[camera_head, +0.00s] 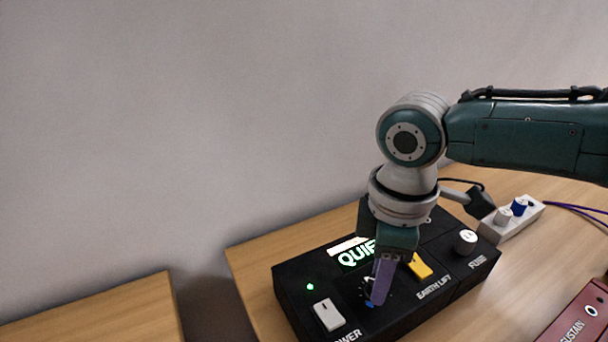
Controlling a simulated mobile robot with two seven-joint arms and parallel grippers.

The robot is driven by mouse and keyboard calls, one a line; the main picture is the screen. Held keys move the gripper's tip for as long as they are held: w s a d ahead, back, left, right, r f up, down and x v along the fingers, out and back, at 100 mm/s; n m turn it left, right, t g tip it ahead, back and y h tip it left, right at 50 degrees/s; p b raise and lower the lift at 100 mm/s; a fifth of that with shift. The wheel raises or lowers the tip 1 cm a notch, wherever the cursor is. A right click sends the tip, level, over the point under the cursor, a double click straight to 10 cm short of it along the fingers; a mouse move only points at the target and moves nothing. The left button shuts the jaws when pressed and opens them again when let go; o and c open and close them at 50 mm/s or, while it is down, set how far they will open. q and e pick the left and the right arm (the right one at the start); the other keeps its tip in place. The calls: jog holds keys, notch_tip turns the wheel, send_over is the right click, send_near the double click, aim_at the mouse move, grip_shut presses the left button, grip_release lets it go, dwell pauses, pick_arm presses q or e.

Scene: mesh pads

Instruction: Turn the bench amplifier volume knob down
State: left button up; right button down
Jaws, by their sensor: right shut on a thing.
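The bench amplifier (295,272) is a black box on the wooden table, with a white power switch (328,315), a lit green lamp and a display that reads "QUIE", partly covered. My right gripper (374,303) points down onto its front panel, shut on the volume knob (369,304), of which only a bluish bit and some dial marks show. The rest of the knob is hidden behind the finger. My left gripper is out of view.
A yellow switch (420,266) labelled "EARTH LIFT" and a round "FUSE" knob (465,241) are right of my gripper. A red box (583,322) is at the lower right. A gap separates the two wooden tables.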

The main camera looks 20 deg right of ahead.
jog(key=n, duration=0.3)
jog(key=shift+r+n+p, duration=0.1)
jog(key=shift+n+p, duration=0.25)
jog(key=shift+n, duration=0.05)
jog(key=n, duration=0.4)
jog(key=shift+n, duration=0.3)
jog(key=n, duration=0.4)
jog(key=shift+w, duration=0.1)
jog(key=shift+a+n, duration=0.1)
jog(key=shift+n, duration=2.6)
jog(key=c, duration=0.6)
grip_release()
